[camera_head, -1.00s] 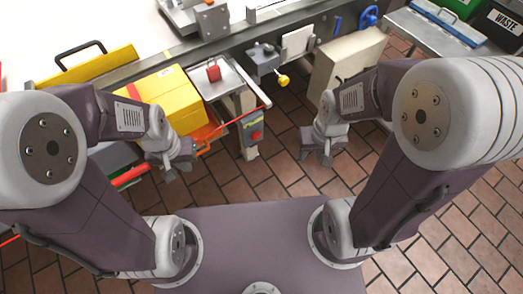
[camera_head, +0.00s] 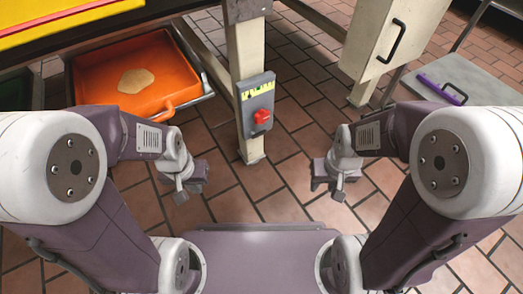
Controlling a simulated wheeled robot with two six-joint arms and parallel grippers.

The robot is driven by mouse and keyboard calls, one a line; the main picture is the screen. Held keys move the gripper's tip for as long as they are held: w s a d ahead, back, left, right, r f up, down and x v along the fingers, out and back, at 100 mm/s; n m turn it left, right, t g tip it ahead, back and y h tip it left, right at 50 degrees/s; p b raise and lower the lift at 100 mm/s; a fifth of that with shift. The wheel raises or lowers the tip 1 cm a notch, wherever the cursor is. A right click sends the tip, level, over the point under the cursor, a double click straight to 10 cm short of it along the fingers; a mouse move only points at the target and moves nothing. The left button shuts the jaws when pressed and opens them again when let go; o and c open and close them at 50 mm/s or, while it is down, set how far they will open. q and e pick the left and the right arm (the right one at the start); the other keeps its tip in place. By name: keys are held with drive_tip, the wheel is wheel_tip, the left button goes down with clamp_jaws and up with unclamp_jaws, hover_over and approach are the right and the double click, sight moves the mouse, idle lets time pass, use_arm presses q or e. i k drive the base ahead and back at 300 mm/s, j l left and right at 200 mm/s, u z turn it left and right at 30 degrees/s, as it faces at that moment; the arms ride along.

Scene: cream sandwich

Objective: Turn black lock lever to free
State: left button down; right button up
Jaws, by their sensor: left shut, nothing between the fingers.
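I cannot single out a black lock lever for certain. A grey switch box (camera_head: 258,91) with a yellow marking and a red knob (camera_head: 262,117) is fixed to a cream post in the middle of the head view. A small dark part shows at the knob, too small to make out. My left gripper (camera_head: 189,187) is shut and empty, left of the post and apart from it. My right gripper (camera_head: 329,185) hangs over the floor, right of the post, touching nothing; its jaw gap is unclear.
An orange tray (camera_head: 88,88) holding a pale flat piece (camera_head: 136,80) is at left. A cream cabinet (camera_head: 385,20) with a black handle (camera_head: 392,41) stands at upper right. A grey surface with a purple-handled item (camera_head: 442,89) is at far right. Brown floor tiles between are clear.

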sight(253, 136)
drive_tip(key=k+j+u, duration=0.15)
drive_tip(key=u, duration=0.3)
drive_tip(key=k+j+u, duration=0.25)
drive_tip(key=u, duration=0.15)
